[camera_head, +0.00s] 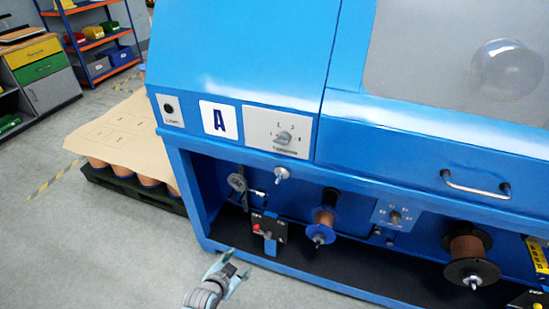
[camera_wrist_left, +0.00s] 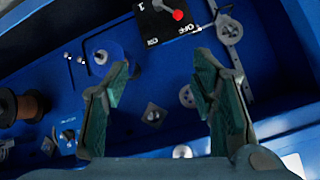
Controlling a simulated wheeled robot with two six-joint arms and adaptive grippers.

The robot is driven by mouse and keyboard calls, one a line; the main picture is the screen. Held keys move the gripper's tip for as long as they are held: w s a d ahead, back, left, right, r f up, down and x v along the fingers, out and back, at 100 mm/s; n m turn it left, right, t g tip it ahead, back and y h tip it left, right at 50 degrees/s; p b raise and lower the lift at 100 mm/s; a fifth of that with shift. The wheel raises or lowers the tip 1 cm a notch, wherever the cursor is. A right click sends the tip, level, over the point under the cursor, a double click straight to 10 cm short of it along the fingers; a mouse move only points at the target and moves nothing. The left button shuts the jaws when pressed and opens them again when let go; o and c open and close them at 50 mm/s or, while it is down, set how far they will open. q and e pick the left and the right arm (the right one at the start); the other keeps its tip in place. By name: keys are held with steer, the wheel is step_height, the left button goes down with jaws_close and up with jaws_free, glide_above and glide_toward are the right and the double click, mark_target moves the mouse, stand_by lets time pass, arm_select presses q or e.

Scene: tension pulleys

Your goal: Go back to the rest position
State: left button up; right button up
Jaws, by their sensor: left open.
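My left gripper (camera_head: 230,271) is at the bottom of the head view, in front of the lower bay of the blue machine (camera_head: 240,70). Its two fingers stand apart with nothing between them, as the left wrist view also shows (camera_wrist_left: 165,110). A dark switch box with a red knob (camera_head: 268,229) is behind and to the right of the gripper, apart from it. The box is at the top of the left wrist view (camera_wrist_left: 170,18). A copper wire spool with a blue flange (camera_head: 326,216) hangs farther right. My right gripper is not in view.
Another copper spool (camera_head: 467,253) sits at the right of the bay. A round pulley (camera_head: 237,182) is on the bay's left back wall. A pallet under cardboard (camera_head: 125,125) stands left of the machine. The grey floor (camera_head: 90,250) at lower left is clear.

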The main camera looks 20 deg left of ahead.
arm_select(q)
steer(key=s+a+f+n+g+y, duration=0.15)
steer(key=s+f+n+g, duration=0.3)
steer(key=s+f, duration=1.15)
steer(key=s+f+g, duration=0.2)
steer(key=s, duration=0.9)
steer(key=s+a+f+g+p, duration=0.1)
steer(key=s+f+g, duration=0.1)
steer(key=s, duration=0.9)
steer(key=shift+a+g, duration=0.2)
steer(key=shift+g, duration=0.15)
